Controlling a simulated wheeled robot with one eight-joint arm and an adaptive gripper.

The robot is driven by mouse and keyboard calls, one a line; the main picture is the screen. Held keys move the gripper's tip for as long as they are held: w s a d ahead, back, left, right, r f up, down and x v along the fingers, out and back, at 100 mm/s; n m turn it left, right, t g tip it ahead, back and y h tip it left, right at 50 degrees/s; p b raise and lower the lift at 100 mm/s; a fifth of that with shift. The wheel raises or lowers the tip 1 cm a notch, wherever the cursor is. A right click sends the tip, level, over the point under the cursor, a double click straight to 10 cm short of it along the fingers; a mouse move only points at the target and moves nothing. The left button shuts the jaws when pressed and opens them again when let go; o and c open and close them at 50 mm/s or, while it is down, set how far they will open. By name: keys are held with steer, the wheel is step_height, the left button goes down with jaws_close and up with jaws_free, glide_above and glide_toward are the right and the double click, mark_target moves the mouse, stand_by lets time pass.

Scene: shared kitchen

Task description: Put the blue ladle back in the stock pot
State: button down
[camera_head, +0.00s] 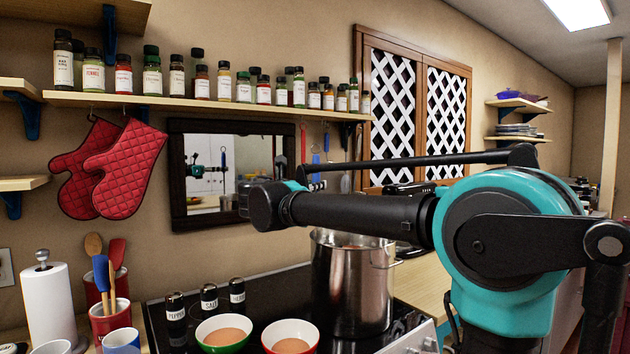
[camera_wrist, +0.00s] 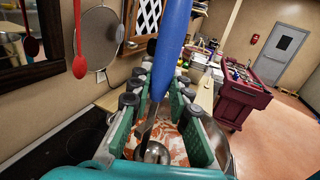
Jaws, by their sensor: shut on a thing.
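My gripper (camera_wrist: 163,82) is shut on the blue ladle (camera_wrist: 171,40), gripping its blue handle, which stands roughly upright between the green-padded fingers in the wrist view. The ladle's metal bowl shows below, beyond the fingers. In the head view the steel stock pot (camera_head: 350,290) stands on the stove, under my arm. Part of its open rim shows beneath the arm. In the wrist view reddish contents of the pot (camera_wrist: 172,138) show behind the ladle bowl. I cannot tell whether the bowl is above the pot or inside its rim.
Two bowls, green (camera_head: 224,332) and red (camera_head: 290,337), stand on the stove in front of the pot. Several small shakers (camera_head: 209,298) stand behind them. A spice shelf (camera_head: 200,103) runs above. A red spoon (camera_wrist: 79,50) and a strainer (camera_wrist: 99,38) hang on the wall.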

step_height(320, 180, down, 9)
stand_by(1.3)
steer(key=shift+f, duration=0.1)
steer(key=c, duration=1.3)
jaws_free()
steer(key=shift+c, duration=0.2)
steer(key=o, duration=1.3)
steer(key=shift+o, duration=0.2)
steer(key=v, duration=1.1)
